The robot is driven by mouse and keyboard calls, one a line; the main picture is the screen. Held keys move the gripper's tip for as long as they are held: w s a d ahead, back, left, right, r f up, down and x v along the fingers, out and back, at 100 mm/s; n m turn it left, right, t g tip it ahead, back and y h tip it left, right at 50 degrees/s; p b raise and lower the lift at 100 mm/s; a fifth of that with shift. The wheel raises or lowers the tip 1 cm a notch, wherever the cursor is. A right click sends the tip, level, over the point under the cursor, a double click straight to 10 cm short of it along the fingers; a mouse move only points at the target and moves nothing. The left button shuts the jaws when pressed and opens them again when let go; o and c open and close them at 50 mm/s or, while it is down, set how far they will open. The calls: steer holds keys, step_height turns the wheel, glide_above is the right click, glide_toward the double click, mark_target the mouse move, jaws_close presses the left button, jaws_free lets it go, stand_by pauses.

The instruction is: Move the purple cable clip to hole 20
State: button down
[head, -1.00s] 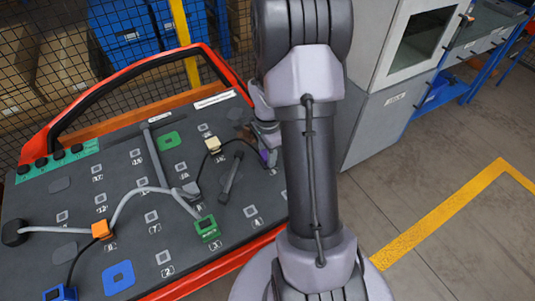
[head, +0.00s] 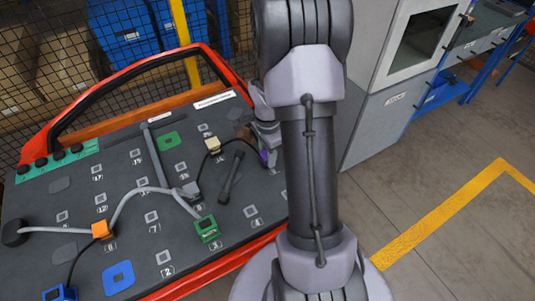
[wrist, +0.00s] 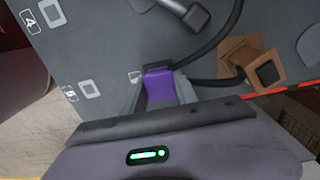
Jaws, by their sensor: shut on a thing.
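The purple cable clip (wrist: 160,86) sits between the two fingers of my gripper (wrist: 158,92) in the wrist view. The gripper is shut on it, over the board's right part. A dark cable runs beside the clip. In the head view only a sliver of the purple clip (head: 264,157) shows beside my gripper (head: 266,142), with my arm in front. The dark board (head: 120,220) has numbered square holes. I cannot make out a label 20; part of the board is hidden by my arm. Whether the clip touches the board is unclear.
A beige clip (head: 213,145), an orange clip (head: 101,230), a green clip (head: 207,229) and a blue clip (head: 59,293) stand on the board. A dark bar (head: 231,177) and grey cables cross it. The red frame (head: 225,75) edges the board. A grey cabinet (head: 385,120) stands right.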

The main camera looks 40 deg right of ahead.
steer(key=shift+r, duration=0.4)
steer(key=c, duration=1.6)
jaws_free()
jaws_close()
steer(key=shift+p, duration=0.35)
step_height(320, 180, up, 7)
steer(key=p, duration=0.5)
